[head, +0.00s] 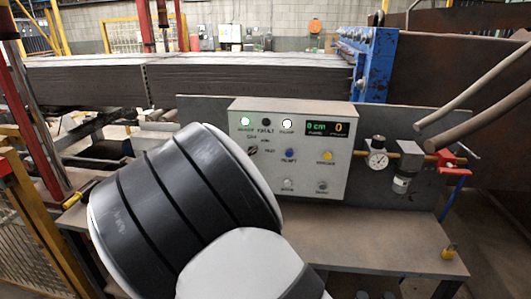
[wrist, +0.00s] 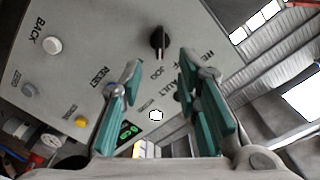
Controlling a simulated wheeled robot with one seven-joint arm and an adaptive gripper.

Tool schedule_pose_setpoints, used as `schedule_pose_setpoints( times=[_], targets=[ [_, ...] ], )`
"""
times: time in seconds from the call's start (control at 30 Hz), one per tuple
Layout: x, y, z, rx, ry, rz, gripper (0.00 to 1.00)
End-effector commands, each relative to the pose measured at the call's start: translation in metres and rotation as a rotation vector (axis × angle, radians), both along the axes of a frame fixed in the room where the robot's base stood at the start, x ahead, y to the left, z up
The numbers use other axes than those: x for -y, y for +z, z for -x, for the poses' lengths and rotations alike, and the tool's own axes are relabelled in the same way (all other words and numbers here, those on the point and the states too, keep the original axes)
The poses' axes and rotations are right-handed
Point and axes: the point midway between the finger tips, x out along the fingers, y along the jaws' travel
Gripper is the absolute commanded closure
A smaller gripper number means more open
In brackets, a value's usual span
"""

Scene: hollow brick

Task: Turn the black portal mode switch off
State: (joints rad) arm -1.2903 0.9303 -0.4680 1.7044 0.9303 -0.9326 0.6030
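The black switch (wrist: 160,42) is a rotary knob on the light grey control panel (wrist: 75,75). In the wrist view it sits at the upper middle, beside the label JOG, its pointer line running up and down the picture. In the head view the switch (head: 252,149) shows at the left of the panel (head: 335,185), close above my arm. My gripper (wrist: 161,72) has two teal-padded fingers spread apart and empty. The knob appears just beyond the gap between the fingertips, with no visible contact. In the head view my gripper is hidden behind my arm.
The panel also carries a green display (head: 325,129), a blue button (head: 289,153), a yellow button (head: 327,156) and several lamps. A pressure gauge (head: 377,159) and a red valve handle (head: 445,167) stand to the right. The bench top (head: 400,235) is mostly clear.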

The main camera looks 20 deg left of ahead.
Motion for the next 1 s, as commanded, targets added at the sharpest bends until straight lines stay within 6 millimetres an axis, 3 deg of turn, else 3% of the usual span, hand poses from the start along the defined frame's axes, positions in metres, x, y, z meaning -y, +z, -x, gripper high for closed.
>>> schedule_pose_setpoints(
  times=[0.2, 0.4, 0.87, 1.0],
  targets=[
    [-0.009, 0.000, -0.043, 0.002, -0.001, 0.001, 0.70],
    [-0.016, 0.000, -0.070, 0.000, 0.000, 0.001, 0.70],
    [-0.020, 0.000, -0.082, -0.001, 0.000, 0.001, 0.70],
    [-0.019, 0.000, -0.082, -0.001, 0.000, 0.001, 0.97]
  ],
)
